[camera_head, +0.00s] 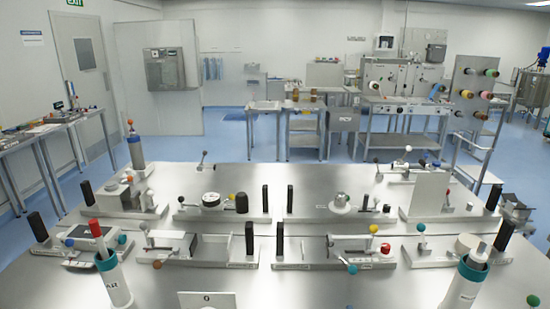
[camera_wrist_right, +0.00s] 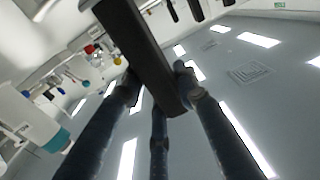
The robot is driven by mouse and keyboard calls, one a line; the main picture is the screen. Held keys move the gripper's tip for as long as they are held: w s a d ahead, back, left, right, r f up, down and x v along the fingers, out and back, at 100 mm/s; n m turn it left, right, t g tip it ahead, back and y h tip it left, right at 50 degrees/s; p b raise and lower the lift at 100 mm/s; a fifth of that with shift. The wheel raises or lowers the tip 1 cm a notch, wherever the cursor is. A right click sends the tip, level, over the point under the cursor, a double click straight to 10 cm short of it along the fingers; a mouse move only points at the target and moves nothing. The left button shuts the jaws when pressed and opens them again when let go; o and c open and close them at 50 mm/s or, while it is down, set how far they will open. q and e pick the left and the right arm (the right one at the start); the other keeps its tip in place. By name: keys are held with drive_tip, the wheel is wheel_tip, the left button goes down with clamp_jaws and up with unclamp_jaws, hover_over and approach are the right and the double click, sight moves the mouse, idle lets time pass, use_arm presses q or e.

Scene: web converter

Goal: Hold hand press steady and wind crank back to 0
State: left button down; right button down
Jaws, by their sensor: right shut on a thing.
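My right gripper (camera_wrist_right: 158,90) is shut on a black upright handle (camera_wrist_right: 138,45) in the right wrist view, the dark fingers on both sides of it. In the head view my right gripper (camera_head: 484,250) is at the black handle (camera_head: 504,234) of the front right fixture (camera_head: 450,252). This fixture has a pale round block (camera_head: 466,242) and a teal-knobbed lever (camera_head: 420,229). My left gripper (camera_head: 97,240) is at the lower left near the front left fixture (camera_head: 70,258); its jaws are not clear. Which fixture is the hand press, and any crank scale reading, I cannot tell.
Several other fixtures with black handles and coloured knobs stand in two rows on the steel table (camera_head: 300,285). A white sign (camera_head: 207,300) marked 0 is at the front edge. A white panel (camera_head: 425,194) stands behind the front right fixture. The front middle is mostly clear.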

drive_tip(key=shift+f+p, duration=0.2)
drive_tip(key=shift+p, duration=0.1)
drive_tip(key=c, duration=1.5)
unclamp_jaws()
drive_tip(key=shift+o, duration=1.2)
drive_tip(key=shift+w+d+r, duration=0.1)
drive_tip(key=shift+r, duration=0.05)
drive_tip(key=s, duration=1.2)
drive_tip(key=shift+d, duration=0.3)
drive_tip(key=shift+s, duration=0.1)
